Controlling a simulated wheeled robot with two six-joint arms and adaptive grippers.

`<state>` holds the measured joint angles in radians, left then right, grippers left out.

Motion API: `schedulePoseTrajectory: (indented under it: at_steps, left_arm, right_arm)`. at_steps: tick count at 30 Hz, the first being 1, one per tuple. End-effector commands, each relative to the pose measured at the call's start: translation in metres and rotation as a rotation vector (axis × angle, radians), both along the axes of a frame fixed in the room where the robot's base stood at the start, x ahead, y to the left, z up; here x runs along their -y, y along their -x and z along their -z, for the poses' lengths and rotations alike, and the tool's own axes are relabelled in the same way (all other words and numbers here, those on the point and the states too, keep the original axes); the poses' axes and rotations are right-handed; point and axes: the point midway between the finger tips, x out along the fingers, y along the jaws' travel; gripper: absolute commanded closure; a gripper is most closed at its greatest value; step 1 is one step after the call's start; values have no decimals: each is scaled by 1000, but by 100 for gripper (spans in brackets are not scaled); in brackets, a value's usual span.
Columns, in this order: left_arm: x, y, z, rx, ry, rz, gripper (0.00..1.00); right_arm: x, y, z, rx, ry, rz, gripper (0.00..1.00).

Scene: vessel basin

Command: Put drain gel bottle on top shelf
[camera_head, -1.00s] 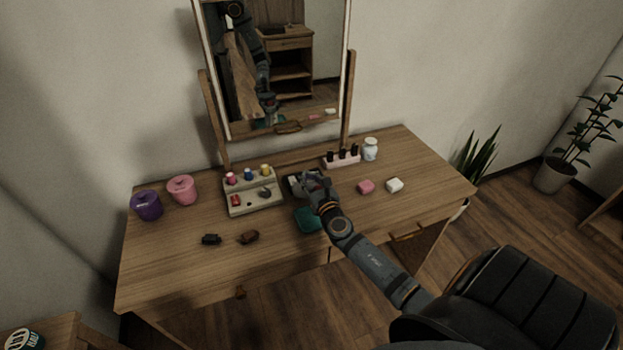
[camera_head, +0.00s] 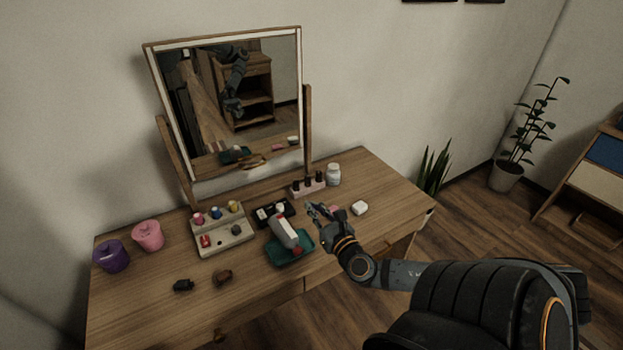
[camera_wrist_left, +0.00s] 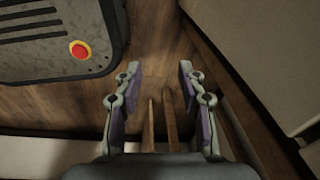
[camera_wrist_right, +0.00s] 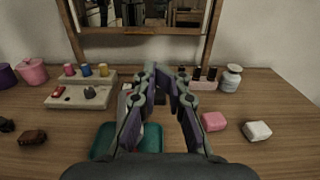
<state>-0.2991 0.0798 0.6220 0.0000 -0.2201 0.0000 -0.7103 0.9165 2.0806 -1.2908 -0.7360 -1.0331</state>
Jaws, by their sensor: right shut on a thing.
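A grey-white bottle with a red part (camera_head: 285,231), which I take for the drain gel bottle, shows over the teal tray (camera_head: 306,238) on the dressing table. My right gripper (camera_head: 314,208) is just right of it in the head view. In the right wrist view my right gripper (camera_wrist_right: 166,72) has its fingers partly closed. Its left finger covers most of the bottle, so the contact is not clear. My left gripper (camera_wrist_left: 158,68) is open and empty above the wooden floor, seen only in the left wrist view. The mirror reflects a wooden unit with open shelves.
The table (camera_head: 255,290) also bears a beige organiser (camera_head: 225,240), purple (camera_head: 111,257) and pink (camera_head: 148,236) pots, a white jar (camera_head: 333,174) and a white block (camera_head: 359,208). The mirror (camera_head: 225,110) stands at the back. A plant (camera_head: 507,175) stands at right.

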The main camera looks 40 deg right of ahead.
Motion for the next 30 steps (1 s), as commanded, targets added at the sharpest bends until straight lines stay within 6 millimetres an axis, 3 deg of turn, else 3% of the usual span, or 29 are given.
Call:
schedulePoseTrajectory:
  at_steps: [2, 16, 26, 30]
  left_arm:
    - [0, 0, 0, 0, 0, 0, 60]
    - [0, 1, 0, -1, 0, 0, 60]
    - [-2, 4, 0, -6, -2, 0, 60]
    - [-2, 4, 0, -5, -2, -1, 60]
  right_arm:
    - [0, 0, 0, 0, 0, 0, 86]
    - [0, 0, 0, 1, 0, 0, 22]
    - [0, 0, 0, 0, 1, 0, 20]
    - [-4, 15, 1, -5, 4, -2, 20]
